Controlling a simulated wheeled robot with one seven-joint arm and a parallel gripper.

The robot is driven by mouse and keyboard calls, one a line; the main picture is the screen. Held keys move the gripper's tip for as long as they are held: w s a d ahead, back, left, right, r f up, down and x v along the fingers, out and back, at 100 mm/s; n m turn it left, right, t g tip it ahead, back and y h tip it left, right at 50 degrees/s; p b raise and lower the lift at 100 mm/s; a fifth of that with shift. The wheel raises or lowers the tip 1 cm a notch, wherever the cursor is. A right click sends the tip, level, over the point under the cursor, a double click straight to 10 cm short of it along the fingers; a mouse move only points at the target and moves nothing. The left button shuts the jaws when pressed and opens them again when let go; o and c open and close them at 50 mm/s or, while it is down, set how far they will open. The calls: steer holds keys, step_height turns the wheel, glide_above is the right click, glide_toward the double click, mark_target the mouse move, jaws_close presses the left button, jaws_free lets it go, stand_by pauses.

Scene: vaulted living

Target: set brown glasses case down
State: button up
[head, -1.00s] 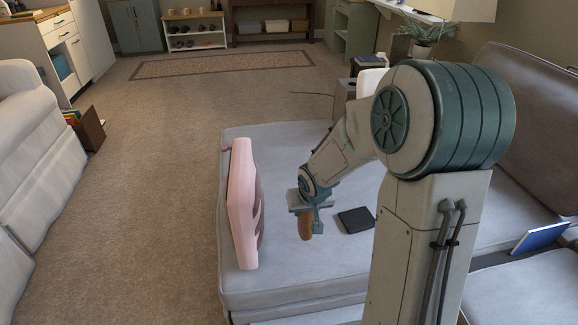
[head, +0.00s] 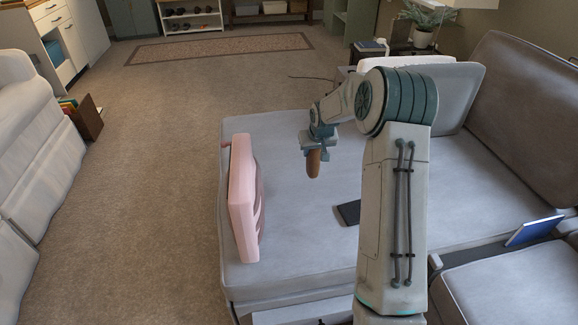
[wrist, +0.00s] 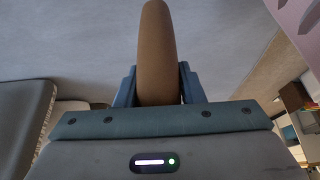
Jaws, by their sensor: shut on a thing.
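The brown glasses case (head: 313,164) is an elongated, rounded brown thing hanging upright from my gripper (head: 318,150), above the grey sofa seat (head: 290,210). In the wrist view the case (wrist: 157,50) stands between the two blue fingers of my gripper (wrist: 158,85), which is shut on it. The case's lower end appears clear of the cushion in the head view, though the exact height is hard to tell. The part of the case between the fingers is partly hidden.
A pink item (head: 243,200) stands on the seat left of my gripper. A dark flat thing (head: 348,212) lies on the seat, partly behind my arm. A blue book (head: 533,230) rests at the right. The seat below the case is bare.

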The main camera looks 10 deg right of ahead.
steer(key=w+a+f+b, duration=0.2)
steer(key=w+a+f, duration=0.2)
steer(key=a+f, duration=0.4)
steer(key=shift+w+f, duration=0.25)
steer(key=shift+f, duration=0.45)
steer(key=shift+f, duration=0.1)
steer(key=shift+f+b, duration=0.2)
steer(key=shift+b, duration=0.2)
steer(key=o, duration=1)
steer(key=shift+r, duration=0.1)
steer(key=shift+r, duration=0.1)
